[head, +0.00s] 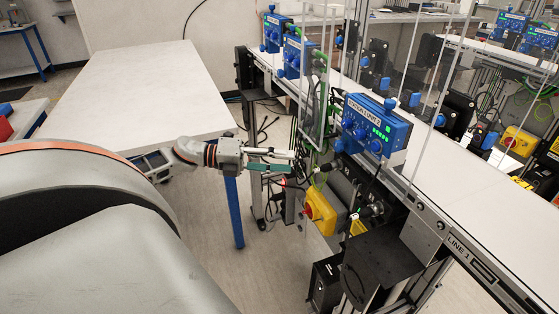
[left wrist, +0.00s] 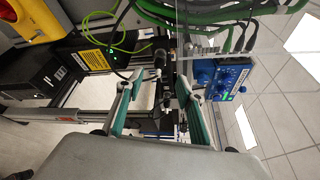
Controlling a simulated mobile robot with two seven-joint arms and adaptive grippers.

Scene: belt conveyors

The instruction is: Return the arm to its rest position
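My left gripper (head: 284,161) reaches out in the middle of the head view, with its arm coming in from the left. It is beside the front of the conveyor, above the floor gap between the white table and the belt. In the left wrist view the two green-lined fingers of the left gripper (left wrist: 160,82) stand well apart, with nothing held between them. Conveyor hardware and cables show beyond the fingertips. How far the fingertips are from the cables is unclear. My right gripper is not in view.
A white table (head: 140,88) stands left of the gripper. The conveyor (head: 480,216) runs along the right. A blue control box (head: 376,128) and a yellow box with a red button (head: 320,211) are close to the gripper. Green cables (head: 318,110) hang nearby.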

